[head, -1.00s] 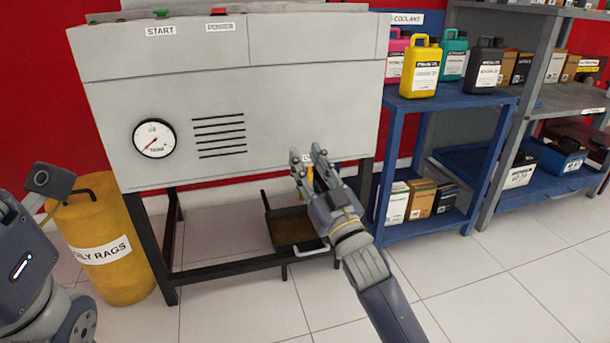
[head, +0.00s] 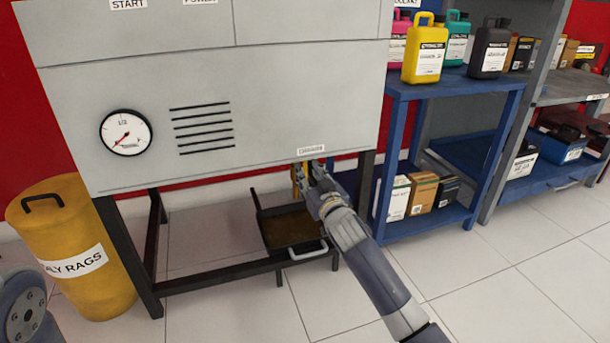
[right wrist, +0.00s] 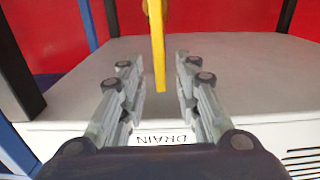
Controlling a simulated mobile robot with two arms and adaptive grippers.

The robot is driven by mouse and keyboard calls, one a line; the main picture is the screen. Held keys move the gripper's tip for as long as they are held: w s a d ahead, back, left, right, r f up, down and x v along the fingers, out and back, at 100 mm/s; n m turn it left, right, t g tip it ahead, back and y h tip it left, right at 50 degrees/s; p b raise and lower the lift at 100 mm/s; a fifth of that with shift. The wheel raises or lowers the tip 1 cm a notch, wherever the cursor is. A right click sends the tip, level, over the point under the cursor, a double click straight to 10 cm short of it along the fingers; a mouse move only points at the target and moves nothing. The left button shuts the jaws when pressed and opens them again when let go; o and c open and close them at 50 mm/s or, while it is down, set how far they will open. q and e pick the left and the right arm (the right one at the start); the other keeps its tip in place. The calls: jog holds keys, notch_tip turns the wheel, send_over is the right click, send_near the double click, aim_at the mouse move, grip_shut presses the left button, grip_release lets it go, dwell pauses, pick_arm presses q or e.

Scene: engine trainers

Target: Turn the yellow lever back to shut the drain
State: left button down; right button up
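The yellow lever (right wrist: 157,45) hangs under the grey engine trainer (head: 270,95), near its DRAIN label (right wrist: 165,138). In the head view a strip of the lever (head: 297,178) shows beside my right gripper (head: 309,172), which hides part of it. In the right wrist view my right gripper (right wrist: 153,62) is open. Its two fingers stand on either side of the lever's end, with a visible gap on both sides. My left gripper is not in view.
A yellow rag bin (head: 110,285) stands at left. A blue shelf (head: 400,120) with bottles and boxes is close on the right. The floor in front is clear.

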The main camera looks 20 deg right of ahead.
aim_at(306, 169)
jog(key=shift+w+b, duration=0.85)
jog(key=shift+w, duration=0.95)
grip_shut()
